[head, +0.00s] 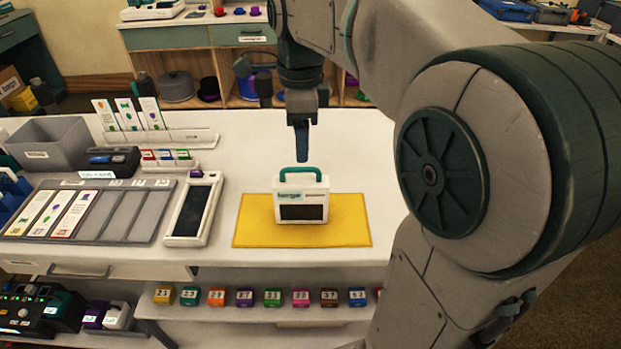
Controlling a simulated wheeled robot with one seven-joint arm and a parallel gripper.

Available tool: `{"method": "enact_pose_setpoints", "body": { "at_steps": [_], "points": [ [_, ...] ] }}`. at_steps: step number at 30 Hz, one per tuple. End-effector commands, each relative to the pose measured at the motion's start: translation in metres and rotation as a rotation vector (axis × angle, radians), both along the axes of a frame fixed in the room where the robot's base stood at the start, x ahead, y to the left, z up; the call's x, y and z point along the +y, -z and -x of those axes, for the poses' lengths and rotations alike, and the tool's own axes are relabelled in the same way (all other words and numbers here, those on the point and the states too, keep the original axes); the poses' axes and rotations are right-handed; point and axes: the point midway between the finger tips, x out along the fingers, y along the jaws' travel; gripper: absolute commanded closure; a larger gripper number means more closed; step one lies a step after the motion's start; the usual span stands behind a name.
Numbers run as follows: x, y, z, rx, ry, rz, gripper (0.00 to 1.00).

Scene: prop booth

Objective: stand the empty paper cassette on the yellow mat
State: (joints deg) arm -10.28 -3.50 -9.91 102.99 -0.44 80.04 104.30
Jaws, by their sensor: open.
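The paper cassette (302,201) is a small white box with a teal handle on top and a dark window in its front. It stands upright on the yellow mat (255,232), near the mat's middle. Whether it holds paper cannot be told. My gripper (301,155) points down just above and behind the cassette's handle. It is open and seems apart from the handle. It is seen edge-on, so the gap between its fingers does not show.
Left of the mat lies a white framed dark panel (192,209). Further left are a grey slotted tray (122,214) with cards, a card rack (170,139) and a grey bin (47,143). A shelf below holds several coloured numbered blocks (245,297). White tabletop is clear right of the mat.

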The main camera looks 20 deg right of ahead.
Motion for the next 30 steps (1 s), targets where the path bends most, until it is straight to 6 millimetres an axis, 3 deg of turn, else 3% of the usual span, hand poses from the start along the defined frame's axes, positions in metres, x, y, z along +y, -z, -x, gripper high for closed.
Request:
{"method": "enact_pose_setpoints", "body": {
  "at_steps": [21, 30],
  "points": [
    [0.003, 0.092, 0.106, -0.145, -1.414, 0.110, 0.42],
    [0.003, 0.119, 0.131, -0.154, -1.771, 0.186, 0.42]
  ]
}}
